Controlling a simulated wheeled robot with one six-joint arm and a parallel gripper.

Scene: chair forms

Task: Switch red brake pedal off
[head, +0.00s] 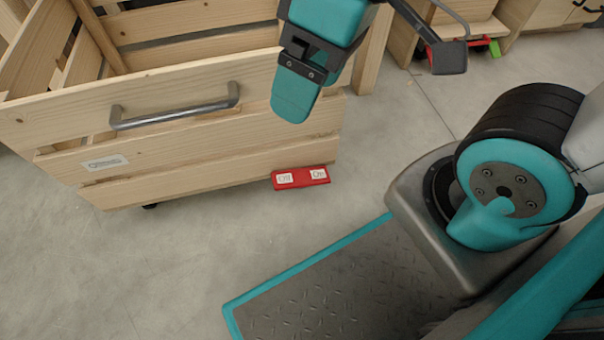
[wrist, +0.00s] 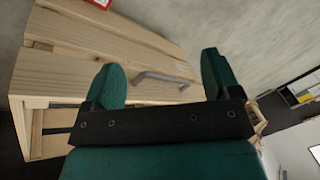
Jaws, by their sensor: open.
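The red brake pedal (head: 300,178) sticks out at the bottom right of the wooden crate (head: 60,122), low above the floor. It has two white labels; I cannot tell its on or off state. A red piece, likely the same pedal, shows at the top edge of the wrist view (wrist: 98,3). My gripper (head: 295,98) is seen side-on in the head view, in front of the crate's right end and above the pedal, apart from it. In the wrist view my gripper (wrist: 162,70) has its two fingers spread with nothing held between them.
A grey bar handle (head: 175,108) is fixed to the crate's front and also shows between my fingers in the wrist view (wrist: 160,78). Bare concrete floor (head: 150,250) lies before the crate.

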